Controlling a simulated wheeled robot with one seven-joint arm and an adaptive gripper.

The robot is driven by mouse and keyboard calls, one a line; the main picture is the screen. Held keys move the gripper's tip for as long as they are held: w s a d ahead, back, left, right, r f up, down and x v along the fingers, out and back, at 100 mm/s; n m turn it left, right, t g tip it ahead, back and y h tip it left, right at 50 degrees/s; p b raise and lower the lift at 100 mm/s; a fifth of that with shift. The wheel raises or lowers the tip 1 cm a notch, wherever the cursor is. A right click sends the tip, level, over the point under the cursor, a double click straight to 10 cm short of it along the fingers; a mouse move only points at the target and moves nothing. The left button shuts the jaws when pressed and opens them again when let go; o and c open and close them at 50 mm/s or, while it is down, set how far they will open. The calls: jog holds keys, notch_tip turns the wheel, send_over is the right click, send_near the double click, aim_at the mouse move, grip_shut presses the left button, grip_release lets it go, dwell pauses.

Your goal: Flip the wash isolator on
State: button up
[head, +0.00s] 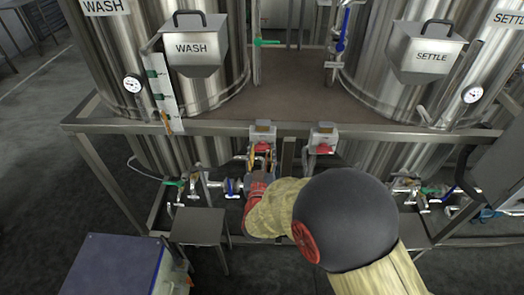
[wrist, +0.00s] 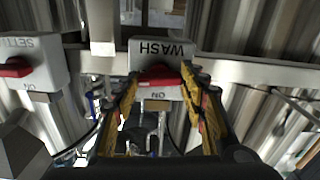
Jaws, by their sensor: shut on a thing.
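The wash isolator (head: 263,133) is a pale box on the frame rail between the two tanks. In the wrist view it shows upside down, with its WASH label (wrist: 162,49) and an ON mark. Its red handle (wrist: 158,74) lies roughly crosswise, slightly tilted, between my fingertips. My gripper (head: 261,158) reaches the box from the front. In the wrist view my gripper (wrist: 161,84) has its yellow-and-black fingers on either side of the handle, shut on it.
The similar settle isolator (head: 323,136), with a red handle, is close by on the right in the head view. Pipes and valves (head: 232,187) run below the rail. A small metal stand (head: 198,226) and a blue-topped cabinet (head: 125,262) stand at lower left.

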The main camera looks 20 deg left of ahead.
jog(key=n+p, duration=0.2)
jog(key=n, duration=0.2)
jog(key=n+p, duration=0.1)
jog(key=n, duration=0.3)
jog(key=shift+p, duration=0.35)
jog(key=n+p, duration=0.2)
jog(key=n, duration=0.2)
jog(key=n+p, duration=0.2)
jog(key=n, duration=0.2)
jog(key=shift+f+n, duration=0.1)
jog(key=shift+n, duration=0.4)
jog(key=o, duration=1.1)
jog(key=shift+o, duration=0.4)
jog(key=shift+s, duration=0.1)
jog(key=v, duration=1.2)
